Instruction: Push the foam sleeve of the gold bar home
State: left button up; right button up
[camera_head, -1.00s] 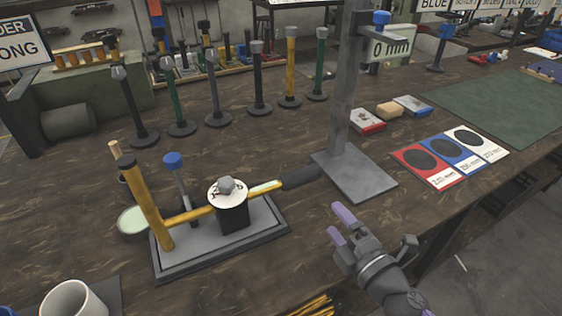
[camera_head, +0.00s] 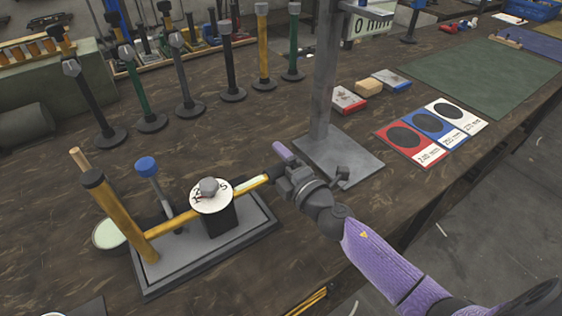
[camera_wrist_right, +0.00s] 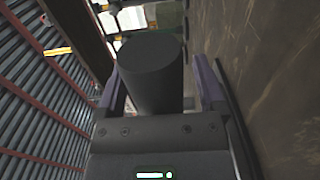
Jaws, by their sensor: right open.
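The gold bar (camera_head: 174,224) runs level from the yellow post, past the round white dial (camera_head: 212,196), toward the right. A pale band (camera_head: 248,184) shows on it just right of the dial. The dark foam sleeve on its right end is mostly hidden by my right gripper (camera_head: 279,164) in the head view. In the right wrist view the foam sleeve (camera_wrist_right: 151,75) is a dark cylinder, its end facing the camera. The open purple fingers (camera_wrist_right: 160,88) stand either side of it; I cannot tell whether they touch it. My left gripper is not in view.
A grey stand (camera_head: 345,160) with an upright column is just behind my right gripper. Several posts on round bases (camera_head: 190,108) stand at the back. Red, blue and white cards (camera_head: 432,132) lie to the right. The table's front edge runs under my right arm.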

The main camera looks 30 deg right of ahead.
aim_at(256, 188)
grip_shut()
dwell(0.3)
jog(key=shift+a, duration=0.1)
jog(key=a, duration=0.5)
jog(key=s+a+p, duration=0.1)
jog(key=a, duration=0.1)
jog(key=shift+a, duration=0.15)
grip_release()
